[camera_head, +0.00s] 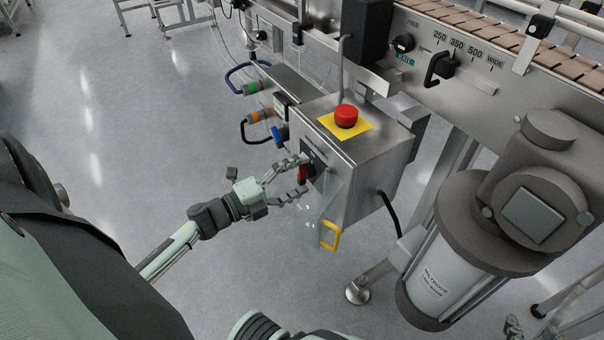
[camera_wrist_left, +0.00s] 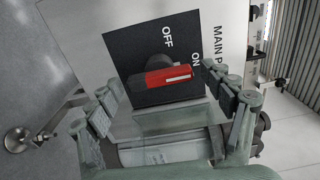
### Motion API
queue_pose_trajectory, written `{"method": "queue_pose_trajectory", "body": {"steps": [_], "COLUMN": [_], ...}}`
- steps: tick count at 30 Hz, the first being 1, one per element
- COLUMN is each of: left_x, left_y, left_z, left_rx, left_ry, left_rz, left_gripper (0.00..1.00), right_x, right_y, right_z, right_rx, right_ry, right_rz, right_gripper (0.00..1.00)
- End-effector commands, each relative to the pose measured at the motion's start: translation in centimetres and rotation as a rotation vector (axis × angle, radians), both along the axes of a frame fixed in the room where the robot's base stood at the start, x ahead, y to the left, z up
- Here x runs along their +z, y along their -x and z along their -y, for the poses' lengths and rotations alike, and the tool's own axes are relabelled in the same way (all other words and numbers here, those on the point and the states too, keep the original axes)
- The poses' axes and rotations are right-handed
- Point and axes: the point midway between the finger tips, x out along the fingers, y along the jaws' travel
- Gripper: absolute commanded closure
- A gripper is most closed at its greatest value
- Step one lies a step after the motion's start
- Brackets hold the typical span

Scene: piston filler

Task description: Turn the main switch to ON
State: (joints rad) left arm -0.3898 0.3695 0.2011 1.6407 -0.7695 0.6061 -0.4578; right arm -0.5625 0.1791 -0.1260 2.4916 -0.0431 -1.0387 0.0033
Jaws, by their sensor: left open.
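The main switch is a red handle (camera_wrist_left: 165,77) on a black plate (camera_wrist_left: 125,55) marked OFF and ON in the left wrist view. The white line on the handle points right in that view, closer to the ON label than to OFF. In the head view the red handle (camera_head: 302,174) shows on the front of a steel control box (camera_head: 345,150). My left gripper (camera_head: 305,175) is open, with its fingers on either side of the handle. In the left wrist view the gripper (camera_wrist_left: 167,82) frames the handle; contact cannot be told.
A clear flap with a yellow handle (camera_head: 330,236) hangs below the switch. A red emergency button (camera_head: 346,115) stands on top of the box. Cables and coloured knobs (camera_head: 262,117) lie to its left. A large cylinder (camera_head: 450,260) stands right.

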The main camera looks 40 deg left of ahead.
Motion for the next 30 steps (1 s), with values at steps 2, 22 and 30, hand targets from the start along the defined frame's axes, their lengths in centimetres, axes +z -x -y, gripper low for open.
{"method": "queue_pose_trajectory", "body": {"steps": [2,22,30], "left_x": [-0.1,0.0,0.0], "left_y": [1.2,10.4,10.4], "left_z": [-0.5,-4.3,-4.3], "left_rx": [0.001,0.001,0.001], "left_ry": [-0.001,-0.003,-0.002], "left_rz": [-0.003,0.001,0.001], "left_gripper": [0.19,0.19,0.19], "right_x": [0.0,0.0,0.0], "right_y": [0.0,0.0,0.0], "right_z": [0.0,0.0,0.0], "right_rx": [0.000,0.000,-0.001], "right_ry": [0.000,0.000,-0.001], "right_rz": [0.000,-0.001,-0.001], "right_gripper": [0.60,0.60,0.60]}}
